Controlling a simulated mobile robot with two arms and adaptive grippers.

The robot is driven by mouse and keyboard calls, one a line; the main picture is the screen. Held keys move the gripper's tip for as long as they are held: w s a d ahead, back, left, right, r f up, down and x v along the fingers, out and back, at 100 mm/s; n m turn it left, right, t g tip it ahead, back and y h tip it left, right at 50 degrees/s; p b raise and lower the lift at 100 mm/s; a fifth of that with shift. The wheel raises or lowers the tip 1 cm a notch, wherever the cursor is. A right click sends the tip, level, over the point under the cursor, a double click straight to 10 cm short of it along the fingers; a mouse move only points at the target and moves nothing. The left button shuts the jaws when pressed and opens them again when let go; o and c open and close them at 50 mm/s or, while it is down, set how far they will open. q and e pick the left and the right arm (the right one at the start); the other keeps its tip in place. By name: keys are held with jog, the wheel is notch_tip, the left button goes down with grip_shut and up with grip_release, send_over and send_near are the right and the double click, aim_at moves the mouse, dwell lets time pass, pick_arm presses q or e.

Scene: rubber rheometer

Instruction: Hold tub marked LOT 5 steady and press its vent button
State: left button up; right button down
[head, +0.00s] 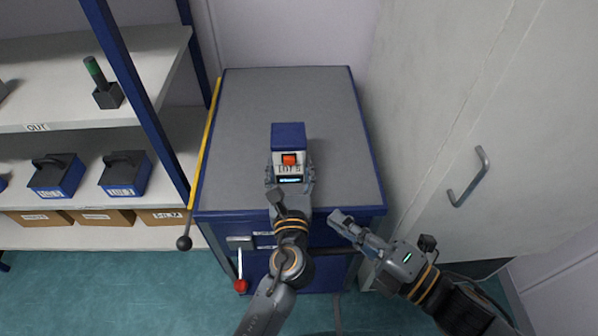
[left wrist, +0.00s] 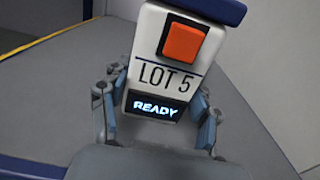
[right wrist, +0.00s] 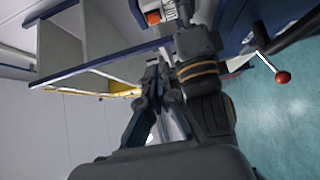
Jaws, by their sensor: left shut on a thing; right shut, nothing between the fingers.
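The tub marked LOT 5 (head: 288,134) stands on the grey top of the blue cabinet, its lid blue and its body white. Its orange-red vent button (head: 289,159) faces me above the label. In the left wrist view the button (left wrist: 184,43) looks unobstructed, and a display (left wrist: 155,108) below the label reads READY. My left gripper (head: 289,183) is shut on the tub, one finger on each side of its lower front. My right gripper (head: 337,217) is shut and empty, to the right of and nearer than the tub, by the cabinet's front edge. The button also shows in the right wrist view (right wrist: 153,17).
The blue cabinet's grey top (head: 330,100) is otherwise clear. A red-knobbed lever (head: 240,285) hangs at its front, and a yellow rail with a black knob (head: 184,243) runs along its left. Shelves at left hold blue LOT boxes (head: 124,174). A pale door with a handle (head: 468,177) stands at right.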

jog(key=shift+w, duration=0.1)
send_near(289, 161)
jog(key=w+a, duration=0.2)
jog(key=a, duration=0.1)
jog(key=w+a, duration=0.1)
jog(key=a, duration=0.1)
jog(key=shift+a+f, duration=0.2)
jog(key=shift+w, duration=0.6)
